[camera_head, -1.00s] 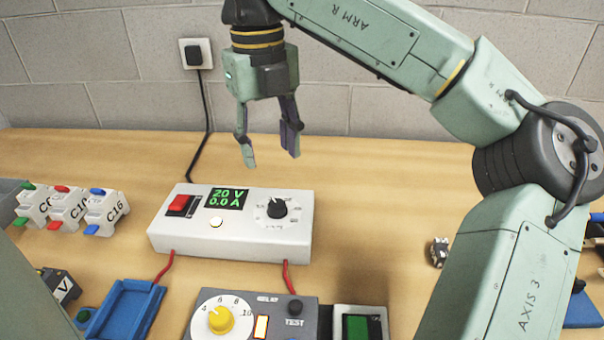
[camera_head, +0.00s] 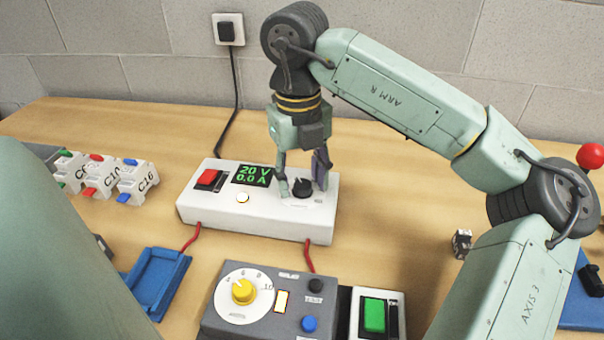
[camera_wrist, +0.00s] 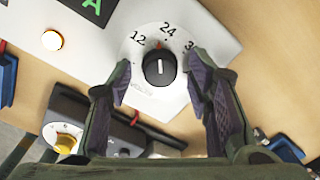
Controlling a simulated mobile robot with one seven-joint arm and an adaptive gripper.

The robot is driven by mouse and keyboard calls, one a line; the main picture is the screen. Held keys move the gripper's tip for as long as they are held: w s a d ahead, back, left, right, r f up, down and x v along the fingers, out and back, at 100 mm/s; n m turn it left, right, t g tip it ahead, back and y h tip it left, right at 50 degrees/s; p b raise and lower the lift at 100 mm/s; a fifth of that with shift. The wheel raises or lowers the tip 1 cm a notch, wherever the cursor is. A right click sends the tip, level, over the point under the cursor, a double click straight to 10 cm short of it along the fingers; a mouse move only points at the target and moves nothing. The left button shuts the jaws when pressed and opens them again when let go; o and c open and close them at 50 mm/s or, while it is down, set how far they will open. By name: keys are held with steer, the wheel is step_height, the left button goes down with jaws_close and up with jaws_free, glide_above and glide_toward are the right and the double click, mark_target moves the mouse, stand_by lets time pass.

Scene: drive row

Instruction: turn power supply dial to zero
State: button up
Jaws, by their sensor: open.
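The power supply (camera_head: 215,207) is a white box on the bench, with a red switch (camera_head: 208,178) and a green display (camera_head: 252,174) reading 20 V and 0.0 A. Its black dial (camera_head: 301,187) is at the right of the top face. In the wrist view the dial (camera_wrist: 159,68) has a white line, and the scale shows 12, 24 and a partly hidden number. My gripper (camera_head: 302,188) is open, pointing down, with one finger on each side of the dial. In the wrist view the fingers (camera_wrist: 162,88) stand apart from the dial, with visible gaps.
A grey box with a yellow knob (camera_head: 243,291) and a blue button (camera_head: 309,324) stands in front, beside a green switch (camera_head: 374,315). Red leads (camera_head: 309,255) run from the supply's front.

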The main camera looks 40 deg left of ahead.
jaws_close()
stand_by(0.6)
steer(key=n+b, duration=0.1)
steer(key=n, duration=0.2)
steer(key=shift+n, duration=0.4)
steer(key=n+b, duration=0.1)
steer(key=n, duration=0.3)
steer(key=shift+n, duration=0.3)
steer(key=n, duration=0.3)
steer(key=shift+r+n, duration=0.1)
steer(key=shift+n, duration=0.2)
steer(key=shift+n+y, duration=0.3)
steer(key=shift+n, duration=1.6)
